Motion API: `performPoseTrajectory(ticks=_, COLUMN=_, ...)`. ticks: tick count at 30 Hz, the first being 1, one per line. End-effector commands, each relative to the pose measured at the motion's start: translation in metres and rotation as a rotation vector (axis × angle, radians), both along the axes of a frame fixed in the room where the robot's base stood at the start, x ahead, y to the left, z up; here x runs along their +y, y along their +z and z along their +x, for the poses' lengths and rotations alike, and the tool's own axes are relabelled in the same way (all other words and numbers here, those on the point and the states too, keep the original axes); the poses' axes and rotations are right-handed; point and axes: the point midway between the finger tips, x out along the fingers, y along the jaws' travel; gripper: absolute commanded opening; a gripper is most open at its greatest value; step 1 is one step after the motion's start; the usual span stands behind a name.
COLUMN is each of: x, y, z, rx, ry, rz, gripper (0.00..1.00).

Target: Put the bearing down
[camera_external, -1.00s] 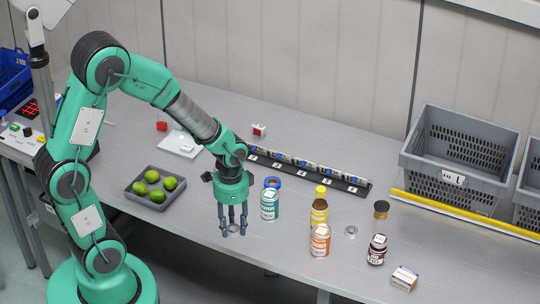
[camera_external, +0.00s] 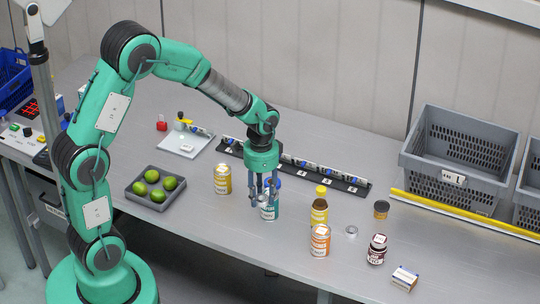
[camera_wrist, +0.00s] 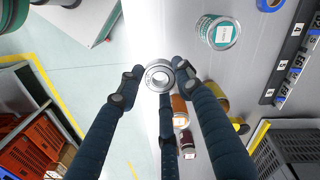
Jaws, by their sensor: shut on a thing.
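The bearing (camera_wrist: 159,76) is a small shiny metal ring. In the wrist view it sits between the fingertips of my gripper (camera_wrist: 156,84), with its open face toward the camera. In the external view my gripper (camera_external: 263,198) hangs pointing down, in front of the teal-labelled can (camera_external: 271,211) and partly hiding it. My gripper is shut on the bearing, which the fingers and the can make hard to pick out there. Its exact height above the table cannot be told.
A metal ring (camera_external: 351,231) lies to the right. A black rail (camera_external: 350,187) lies behind; a tray of limes (camera_external: 139,188) lies left.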

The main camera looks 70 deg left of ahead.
Motion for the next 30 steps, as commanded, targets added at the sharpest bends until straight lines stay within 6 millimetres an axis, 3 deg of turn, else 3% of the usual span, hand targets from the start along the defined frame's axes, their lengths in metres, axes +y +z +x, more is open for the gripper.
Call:
performPoseTrajectory(ticks=12, x=0.063, y=0.003, z=0.083, rx=0.000, ry=0.029, rz=0.000, gripper=0.03)
performPoseTrajectory(ticks=30, x=0.155, y=-0.013, z=0.178, rx=0.001, ry=0.070, rz=0.000, gripper=0.03)
